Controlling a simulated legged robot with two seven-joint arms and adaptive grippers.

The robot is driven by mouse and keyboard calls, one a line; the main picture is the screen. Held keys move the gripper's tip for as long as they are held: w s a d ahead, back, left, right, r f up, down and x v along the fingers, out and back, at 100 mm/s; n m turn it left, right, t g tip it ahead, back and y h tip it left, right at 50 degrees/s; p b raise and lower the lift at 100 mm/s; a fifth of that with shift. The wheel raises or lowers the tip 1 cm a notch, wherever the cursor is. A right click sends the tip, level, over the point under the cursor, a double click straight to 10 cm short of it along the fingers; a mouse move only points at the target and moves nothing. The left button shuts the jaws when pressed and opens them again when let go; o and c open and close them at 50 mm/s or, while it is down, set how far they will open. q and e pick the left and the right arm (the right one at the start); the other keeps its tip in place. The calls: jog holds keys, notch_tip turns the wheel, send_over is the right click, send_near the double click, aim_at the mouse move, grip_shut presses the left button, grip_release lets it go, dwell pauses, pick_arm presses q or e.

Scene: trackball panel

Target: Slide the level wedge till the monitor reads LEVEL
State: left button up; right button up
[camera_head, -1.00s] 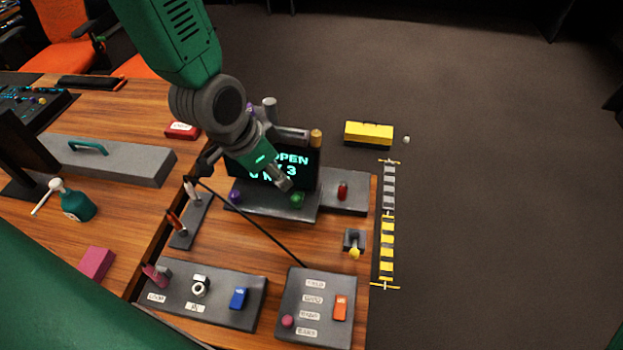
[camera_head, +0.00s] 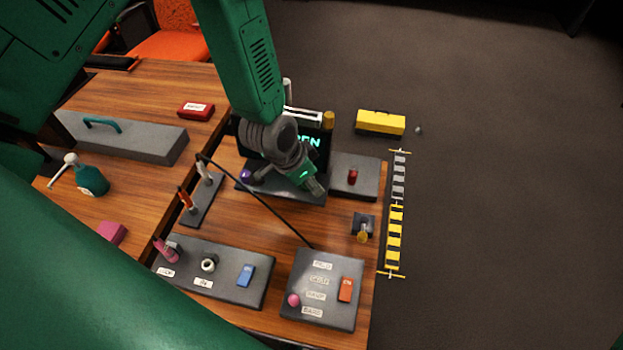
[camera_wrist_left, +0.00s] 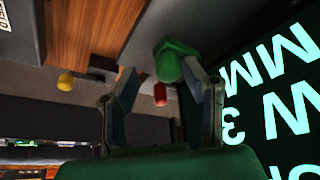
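The monitor (camera_head: 312,142) stands at the back of the panel, its lit cyan text mostly hidden by my left arm. In the left wrist view, the monitor screen (camera_wrist_left: 285,95) shows large letters and a 3, turned over and cut off. My left gripper (camera_head: 315,188) points down in front of the screen, over the monitor's dark base. In the left wrist view its fingers stand apart, with a green knob (camera_wrist_left: 174,58) near and partly between the tips; contact cannot be told. A purple knob (camera_head: 246,175) sits left on the base. I cannot tell which piece is the level wedge. My right gripper is out of view.
A red knob (camera_head: 352,176) and a yellow-tipped lever (camera_head: 362,236) are to the right. A black cable (camera_head: 260,205) crosses the wooden table. Grey panels with a blue switch (camera_head: 246,274) and an orange switch (camera_head: 346,289) lie in front. A yellow box (camera_head: 381,122) is beyond the table.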

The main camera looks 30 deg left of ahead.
aim_at(294, 186)
pick_arm(q)
jog(key=shift+a+f, duration=0.1)
jog(key=shift+a, duration=1.05)
grip_shut()
jog(key=shift+d, duration=0.45)
jog(key=shift+s+a+r+p, duration=0.1)
jog(key=shift+a+p, duration=0.05)
jog(key=shift+a, duration=0.3)
jog(key=shift+s+a+r+p, duration=0.1)
jog(key=shift+a+p, duration=0.05)
jog(key=shift+a, duration=1)
grip_release()
jog(key=shift+s+a+f, duration=0.1)
jog(key=shift+a+f, duration=0.05)
jog(key=shift+d, duration=0.3)
jog(key=shift+d+r, duration=0.15)
jog(key=shift+r, duration=0.05)
jog(key=v, duration=1.1)
jog(key=shift+a+r, duration=0.2)
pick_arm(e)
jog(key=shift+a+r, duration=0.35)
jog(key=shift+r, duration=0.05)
